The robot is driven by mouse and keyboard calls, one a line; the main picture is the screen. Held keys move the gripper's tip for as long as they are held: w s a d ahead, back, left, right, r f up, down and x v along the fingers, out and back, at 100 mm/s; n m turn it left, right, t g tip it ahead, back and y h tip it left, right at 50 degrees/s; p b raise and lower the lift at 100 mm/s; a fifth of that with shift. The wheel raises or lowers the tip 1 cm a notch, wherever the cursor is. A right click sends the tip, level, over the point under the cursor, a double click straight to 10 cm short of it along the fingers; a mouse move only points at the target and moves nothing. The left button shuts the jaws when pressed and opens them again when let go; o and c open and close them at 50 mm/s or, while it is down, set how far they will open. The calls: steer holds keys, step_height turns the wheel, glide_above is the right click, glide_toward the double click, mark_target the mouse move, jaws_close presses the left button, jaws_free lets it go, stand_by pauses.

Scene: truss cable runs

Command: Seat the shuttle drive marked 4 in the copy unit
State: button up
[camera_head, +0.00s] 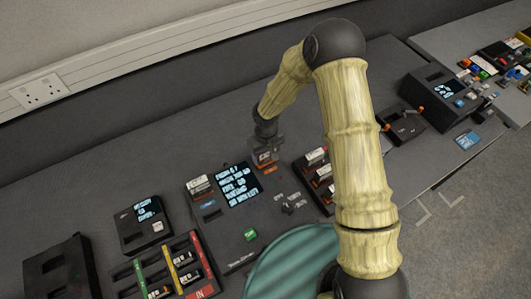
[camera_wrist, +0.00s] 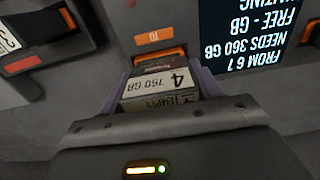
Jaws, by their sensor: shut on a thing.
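My gripper (camera_head: 264,148) is shut on the shuttle drive marked 4 (camera_wrist: 158,88), held between purple jaws in the wrist view. The drive's label reads 4, 750 GB and EMPTY. The drive is at the right side of the copy unit (camera_head: 232,222), close by the orange bay (camera_wrist: 160,53) under the TO label. I cannot tell whether the drive's lower end is inside the bay. The copy unit's screen (camera_head: 240,184) shows FROM 6, needs 360 GB, free - GB, waiting. Another drive (camera_head: 198,186) stands at the unit's left bay.
A rack (camera_head: 328,205) with several drives stands close on the right, partly behind my arm. A tray with coloured strips (camera_head: 205,266) and a small screen unit (camera_head: 143,222) lie left. More devices (camera_head: 440,90) stand far right. The bench behind the copy unit is clear.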

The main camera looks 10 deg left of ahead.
steer(key=shift+f, duration=0.25)
stand_by(0.3)
steer(key=o, duration=1.5)
steer(key=shift+r, duration=0.1)
steer(key=shift+r+p, duration=2.45)
steer(key=shift+r, duration=1.25)
